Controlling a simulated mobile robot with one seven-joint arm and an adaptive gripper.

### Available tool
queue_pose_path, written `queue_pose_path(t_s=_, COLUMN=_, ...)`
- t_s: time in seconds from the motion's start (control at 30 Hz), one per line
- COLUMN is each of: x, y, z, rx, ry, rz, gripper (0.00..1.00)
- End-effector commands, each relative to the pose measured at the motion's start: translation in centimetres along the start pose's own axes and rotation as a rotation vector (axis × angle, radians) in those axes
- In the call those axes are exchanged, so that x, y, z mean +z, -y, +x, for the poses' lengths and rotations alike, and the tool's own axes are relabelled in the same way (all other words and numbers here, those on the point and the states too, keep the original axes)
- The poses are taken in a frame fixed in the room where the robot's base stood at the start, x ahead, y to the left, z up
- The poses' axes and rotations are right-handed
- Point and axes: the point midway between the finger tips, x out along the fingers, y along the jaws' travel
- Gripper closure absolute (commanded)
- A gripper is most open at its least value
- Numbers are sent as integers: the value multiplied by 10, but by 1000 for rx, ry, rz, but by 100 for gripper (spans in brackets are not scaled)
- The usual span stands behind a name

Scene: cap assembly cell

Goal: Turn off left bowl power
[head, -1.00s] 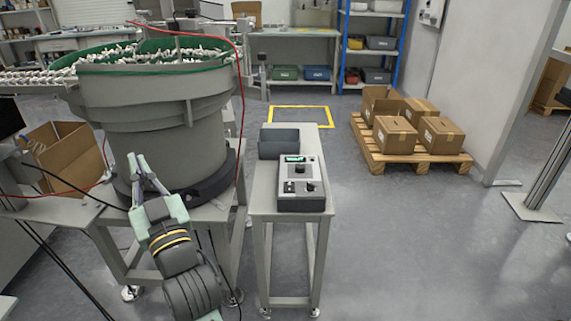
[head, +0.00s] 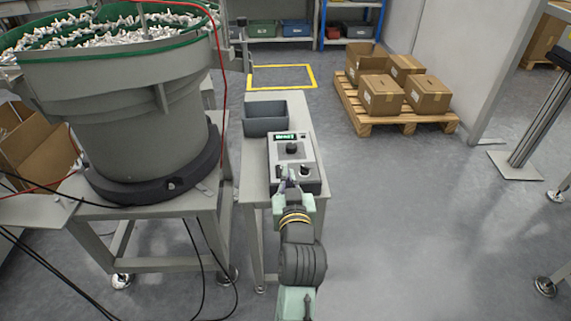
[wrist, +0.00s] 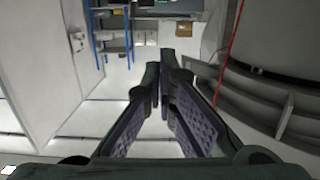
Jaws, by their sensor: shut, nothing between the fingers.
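The control box (head: 306,151), grey and white with a lit green display (head: 285,136), sits on a narrow metal stand. It has a black knob (head: 291,148) in the middle and a smaller dark knob (head: 304,170) at the lower right. My gripper (head: 286,174) is shut and empty, in front of the lower left part of the box face. It hides the small switch area there. I cannot tell whether the fingertips touch the box. In the wrist view the closed fingers (wrist: 167,68) point forward, and the box does not show.
The large grey feeder bowl (head: 140,125) full of small parts stands on a table to the left, and shows at the right of the wrist view (wrist: 265,100). A grey bin (head: 265,122) sits behind the box. A pallet (head: 397,121) of cartons stands at right.

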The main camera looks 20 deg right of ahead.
Motion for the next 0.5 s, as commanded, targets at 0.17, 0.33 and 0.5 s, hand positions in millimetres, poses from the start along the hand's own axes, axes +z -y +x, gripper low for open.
queue_pose_path(t_s=0.17, x=3, y=0, z=5, rx=-2, ry=-3, rz=-2, gripper=100)
queue_pose_path(t_s=0.33, x=6, y=1, z=15, rx=-4, ry=-7, rz=-3, gripper=100)
queue_pose_path(t_s=0.5, x=6, y=0, z=23, rx=-2, ry=-7, rz=-3, gripper=100)
